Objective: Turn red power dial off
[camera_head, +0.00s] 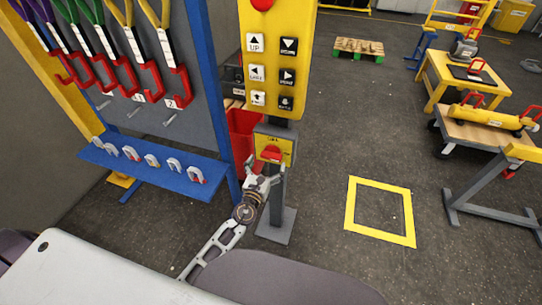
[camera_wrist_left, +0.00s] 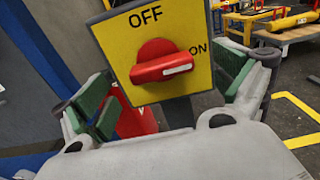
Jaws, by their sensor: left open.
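The red power dial (camera_head: 271,153) sits on a yellow plate (camera_head: 289,147) low on the control post, under the button panel. In the left wrist view the red dial (camera_wrist_left: 162,62) lies sideways, its white mark pointing right toward ON. The word OFF stands above it on the yellow plate (camera_wrist_left: 115,40). My left gripper (camera_head: 263,174) is just in front of the dial. In the wrist view its green-padded fingers (camera_wrist_left: 168,95) are spread to either side of the dial, apart from it. My right gripper is not in view.
The yellow panel (camera_head: 303,60) above carries arrow buttons and a red button. A blue rack (camera_head: 150,160) with hooks and shackles stands left of the post. A yellow floor square (camera_head: 380,180) lies to the right on open floor. Work tables (camera_head: 465,80) stand further right.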

